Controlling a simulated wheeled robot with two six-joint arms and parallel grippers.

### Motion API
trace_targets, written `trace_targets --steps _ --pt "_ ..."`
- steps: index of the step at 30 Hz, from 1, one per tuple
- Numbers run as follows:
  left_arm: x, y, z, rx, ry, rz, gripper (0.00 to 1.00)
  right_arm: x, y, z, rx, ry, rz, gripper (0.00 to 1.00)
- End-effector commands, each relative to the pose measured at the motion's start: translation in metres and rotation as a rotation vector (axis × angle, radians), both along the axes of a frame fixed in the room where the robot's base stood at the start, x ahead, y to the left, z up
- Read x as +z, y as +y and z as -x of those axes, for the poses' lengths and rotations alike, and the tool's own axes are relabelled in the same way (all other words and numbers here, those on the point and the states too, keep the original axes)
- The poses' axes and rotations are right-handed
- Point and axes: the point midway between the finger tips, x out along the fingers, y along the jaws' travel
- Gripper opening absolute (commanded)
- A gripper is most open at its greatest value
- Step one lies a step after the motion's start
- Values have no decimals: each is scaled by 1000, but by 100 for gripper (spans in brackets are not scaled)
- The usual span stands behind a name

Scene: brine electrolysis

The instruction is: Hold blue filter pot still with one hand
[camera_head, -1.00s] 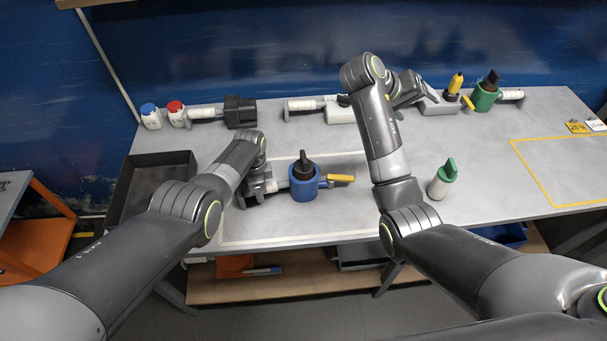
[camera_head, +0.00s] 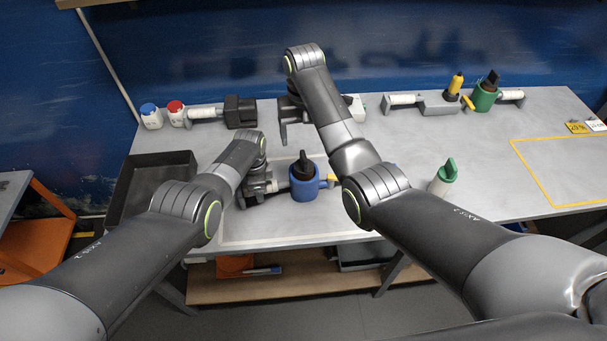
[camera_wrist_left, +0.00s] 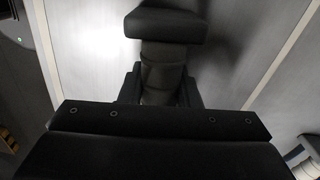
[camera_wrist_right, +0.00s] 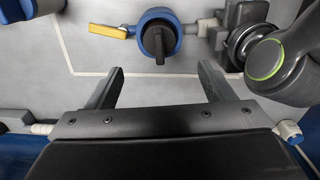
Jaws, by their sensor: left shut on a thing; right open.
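The blue filter pot (camera_head: 304,187) stands upright on the bench inside a pale outlined area. It has a black knobbed top (camera_wrist_right: 158,42), a yellow-ended side handle (camera_wrist_right: 107,31) and a light stub on the other side. My left gripper (camera_head: 267,187) is shut on the pot's stub side, at its left in the head view. In the left wrist view a dark part fills the space between the fingers, and the pot's blue body is not visible. My right gripper (camera_wrist_right: 160,70) is open and empty, behind the pot and apart from it; my right arm partly covers the yellow handle in the head view.
A black tray (camera_head: 125,190) lies left. Blue-capped (camera_head: 151,117) and red-capped (camera_head: 176,113) bottles stand at the back left. A green-topped bottle (camera_head: 443,178) stands right of my right arm. A green pot (camera_head: 484,98) is at the back right. The yellow-outlined area (camera_head: 565,165) is clear.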

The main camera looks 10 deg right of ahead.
Motion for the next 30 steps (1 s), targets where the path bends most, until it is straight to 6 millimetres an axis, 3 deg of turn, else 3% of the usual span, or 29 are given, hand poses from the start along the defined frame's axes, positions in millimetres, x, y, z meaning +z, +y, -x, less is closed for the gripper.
trace_targets --steps 18,30 --pt "0 0 0 0 0 0 0 -89 -1 1 0 3 3 75" --pt "0 0 0 0 0 0 0 -111 -1 0 -1 0 3 75"
